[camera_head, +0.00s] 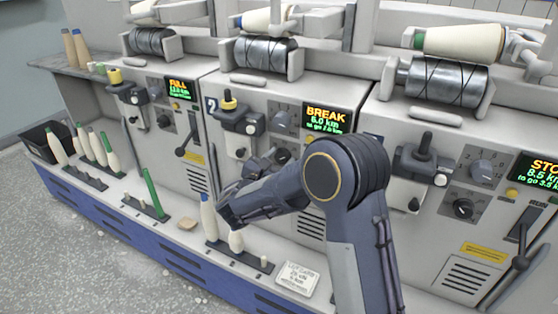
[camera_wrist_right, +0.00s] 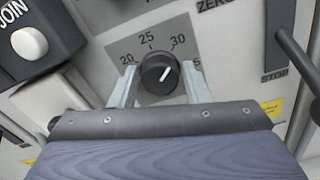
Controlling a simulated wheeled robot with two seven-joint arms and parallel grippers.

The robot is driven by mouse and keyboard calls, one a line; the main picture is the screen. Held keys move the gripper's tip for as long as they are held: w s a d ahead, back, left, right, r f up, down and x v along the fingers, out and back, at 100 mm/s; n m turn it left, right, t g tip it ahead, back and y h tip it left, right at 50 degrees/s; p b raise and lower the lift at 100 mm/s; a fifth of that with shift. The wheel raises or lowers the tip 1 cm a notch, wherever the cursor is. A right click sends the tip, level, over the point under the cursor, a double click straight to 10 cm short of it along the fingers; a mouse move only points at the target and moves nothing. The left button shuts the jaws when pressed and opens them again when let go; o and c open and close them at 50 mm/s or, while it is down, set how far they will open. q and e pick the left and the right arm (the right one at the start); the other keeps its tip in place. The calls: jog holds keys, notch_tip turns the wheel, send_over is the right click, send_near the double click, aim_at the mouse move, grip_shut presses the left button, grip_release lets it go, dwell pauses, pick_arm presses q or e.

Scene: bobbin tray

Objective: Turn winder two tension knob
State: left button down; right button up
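Winder two is the middle machine, marked 2, with a screen (camera_head: 327,119) reading BREAK. Its tension knob (camera_wrist_right: 160,73) is a round black dial in the right wrist view. Its white pointer points up and right, between 30 and the number partly hidden at the right. My right gripper (camera_wrist_right: 160,70) is open, with one finger on each side of the knob and a gap visible on both sides. In the head view my right gripper (camera_head: 264,163) is at winder two's front panel, and the knob is hard to make out there. My left gripper is not in view.
A JOIN button (camera_wrist_right: 29,43) is at the upper left of the wrist view, and a dark lever (camera_wrist_right: 297,55) is at the right. Below the panel, bobbins (camera_head: 208,218) stand on the ledge beside a white card (camera_head: 297,279). Winder three's lever (camera_head: 520,262) is at the right.

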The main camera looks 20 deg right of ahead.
jog(key=c, duration=0.6)
jog(key=shift+a+r+n+p, duration=0.1)
jog(key=shift+r+n+p, duration=0.1)
jog(key=shift+n+p, duration=0.7)
jog(key=n+p, duration=0.5)
jog(key=p, duration=0.2)
jog(key=shift+p, duration=0.4)
jog(key=shift+f+n+p, duration=0.2)
jog(key=shift+n+p, duration=1.3)
jog(key=shift+n, duration=0.1)
jog(key=shift+f, duration=0.1)
jog(key=o, duration=1)
